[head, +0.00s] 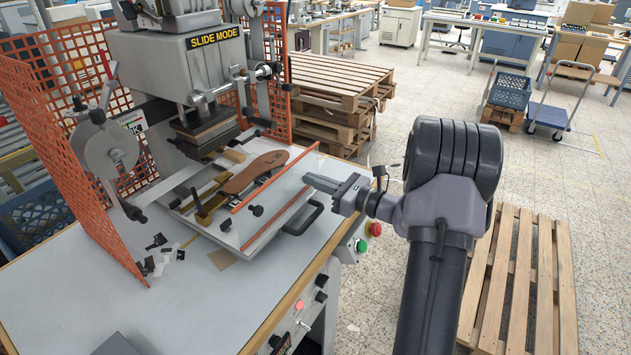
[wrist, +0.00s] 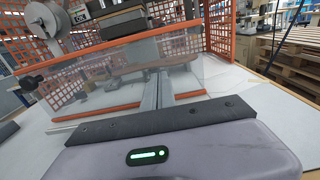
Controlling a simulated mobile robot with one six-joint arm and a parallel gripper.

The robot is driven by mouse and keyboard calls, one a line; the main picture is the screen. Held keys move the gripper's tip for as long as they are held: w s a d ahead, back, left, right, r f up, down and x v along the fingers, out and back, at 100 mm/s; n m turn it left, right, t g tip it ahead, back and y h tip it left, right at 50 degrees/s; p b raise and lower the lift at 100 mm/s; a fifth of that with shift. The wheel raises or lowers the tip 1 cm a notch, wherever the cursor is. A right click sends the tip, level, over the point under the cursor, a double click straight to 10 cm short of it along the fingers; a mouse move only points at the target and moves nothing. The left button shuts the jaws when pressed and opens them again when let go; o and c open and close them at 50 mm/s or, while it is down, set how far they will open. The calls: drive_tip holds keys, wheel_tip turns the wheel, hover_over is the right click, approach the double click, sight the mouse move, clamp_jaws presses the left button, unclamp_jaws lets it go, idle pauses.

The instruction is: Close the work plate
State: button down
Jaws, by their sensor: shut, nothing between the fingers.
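The work plate (head: 282,229) is a light slide-out plate on the stamping machine (head: 215,62), pulled out toward the front right. It carries a brown sole-shaped piece (head: 254,172) and a clear guard with an orange edge (head: 276,178). A black handle (head: 305,217) sits on its front edge. My gripper (head: 322,184) is shut and empty, just right of the guard and above the handle; I cannot tell if it touches anything. In the wrist view the clear guard (wrist: 100,82) and its orange edges are ahead, behind my gripper's dark front bar. The handle is not visible there.
Orange mesh guards (head: 75,120) flank the machine. Dark scraps (head: 160,250) and a brown card (head: 222,259) lie on the bench (head: 130,300). Red and green buttons (head: 374,229) are at the bench's right edge. A pallet (head: 520,280) lies on the floor at right.

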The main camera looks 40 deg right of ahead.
drive_tip(key=p+x, duration=0.1)
drive_tip(key=x, duration=0.8)
drive_tip(key=shift+w+a+r, duration=0.1)
drive_tip(key=shift+r, duration=0.1)
